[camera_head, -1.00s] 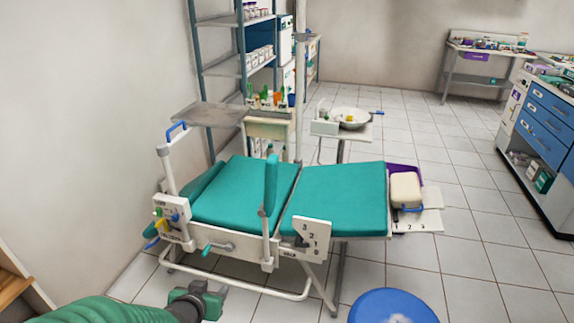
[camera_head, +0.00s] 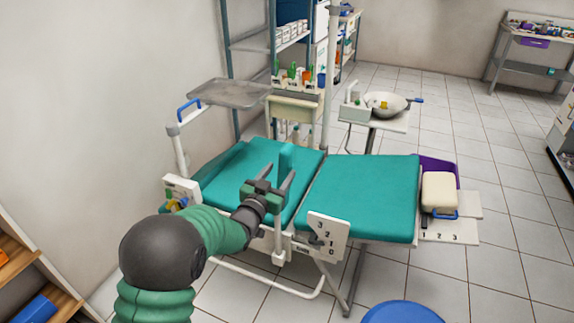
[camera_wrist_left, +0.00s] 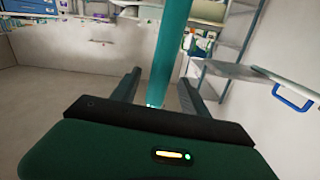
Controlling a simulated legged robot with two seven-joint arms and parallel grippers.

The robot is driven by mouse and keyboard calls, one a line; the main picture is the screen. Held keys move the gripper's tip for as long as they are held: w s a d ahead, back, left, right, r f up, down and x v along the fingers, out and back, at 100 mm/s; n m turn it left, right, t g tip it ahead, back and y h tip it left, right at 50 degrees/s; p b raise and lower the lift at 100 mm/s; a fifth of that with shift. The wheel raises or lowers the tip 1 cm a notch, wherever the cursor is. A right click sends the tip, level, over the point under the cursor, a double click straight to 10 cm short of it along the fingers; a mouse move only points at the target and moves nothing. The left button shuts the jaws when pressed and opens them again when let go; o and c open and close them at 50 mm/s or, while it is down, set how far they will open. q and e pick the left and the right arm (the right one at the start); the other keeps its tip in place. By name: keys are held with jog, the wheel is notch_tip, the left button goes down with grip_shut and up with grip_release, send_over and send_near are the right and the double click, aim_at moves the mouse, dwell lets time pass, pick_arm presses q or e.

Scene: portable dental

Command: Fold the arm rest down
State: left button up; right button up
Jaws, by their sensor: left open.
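In the left wrist view the arm rest (camera_wrist_left: 168,62) rises between the two spread fingers (camera_wrist_left: 163,88), with gaps visible on both sides. Contact cannot be told. My right gripper is not in view.
A metal tray (camera_head: 232,93) and a white post with a blue handle (camera_head: 188,103) stand at the chair's left end. A numbered white plate (camera_head: 328,240) is on the near side. A blue round stool top (camera_head: 402,312) is at the front.

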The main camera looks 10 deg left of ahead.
pick_arm(q)
jog(key=w, duration=0.3)
jog(key=w+d, duration=0.1)
jog(key=w, duration=0.1)
jog(key=shift+w, duration=0.2)
jog(key=shift+r, duration=0.1)
grip_shut()
dwell(1.1)
